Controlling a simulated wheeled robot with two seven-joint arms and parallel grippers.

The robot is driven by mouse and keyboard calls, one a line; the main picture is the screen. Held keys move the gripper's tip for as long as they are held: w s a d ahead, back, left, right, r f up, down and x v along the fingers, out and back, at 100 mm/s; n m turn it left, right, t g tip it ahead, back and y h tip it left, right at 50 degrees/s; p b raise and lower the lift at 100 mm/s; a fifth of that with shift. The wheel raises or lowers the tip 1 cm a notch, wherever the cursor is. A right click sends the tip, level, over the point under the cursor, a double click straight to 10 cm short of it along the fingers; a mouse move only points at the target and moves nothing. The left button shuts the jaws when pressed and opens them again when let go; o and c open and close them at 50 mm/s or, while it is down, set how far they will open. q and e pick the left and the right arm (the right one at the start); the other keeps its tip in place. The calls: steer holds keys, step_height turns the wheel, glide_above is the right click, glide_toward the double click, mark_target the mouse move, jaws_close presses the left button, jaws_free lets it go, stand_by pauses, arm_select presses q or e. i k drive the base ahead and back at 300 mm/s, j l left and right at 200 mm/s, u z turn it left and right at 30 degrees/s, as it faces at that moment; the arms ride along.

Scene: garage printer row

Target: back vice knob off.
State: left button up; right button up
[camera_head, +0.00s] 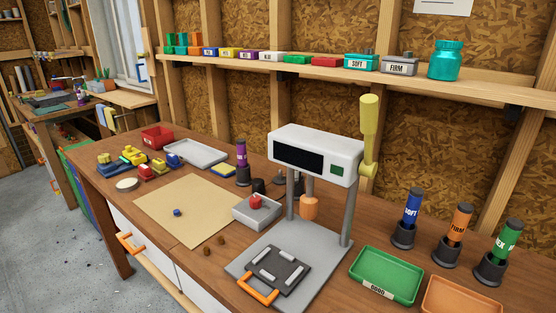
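I cannot single out a vice or its back knob with certainty. Several small blue, yellow and red parts (133,157) stand close together at the back left of the bench; at this size I cannot tell whether any is a vice. A small blue knob-like piece (177,212) lies on the tan sheet (190,192). A white-headed press (316,152) with a yellow lever (369,128) stands at the centre right. Neither of my grippers is in view.
A green tray (372,286) and orange tray (470,298) lie front right, before upright tubes in dark holders (403,236). An orange-handled plate (273,272) sits on the press base. The wall shelf (333,72) holds small boxes. The tan sheet is mostly clear.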

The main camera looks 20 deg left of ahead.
mark_target(105, 158)
steer(key=i+j+u, duration=0.2)
steer(key=j, duration=0.55)
steer(key=i+j+u, duration=0.2)
steer(key=i+j, duration=0.15)
steer(key=j, duration=0.35)
steer(key=i+j+u, duration=0.2)
steer(key=i+j, duration=0.15)
steer(key=j, duration=0.3)
steer(key=i+j+u, duration=0.2)
steer(key=i+j, duration=0.2)
steer(key=j, duration=0.2)
steer(key=i+j+u, duration=0.2)
steer(key=i+j, duration=0.2)
steer(key=j, duration=0.15)
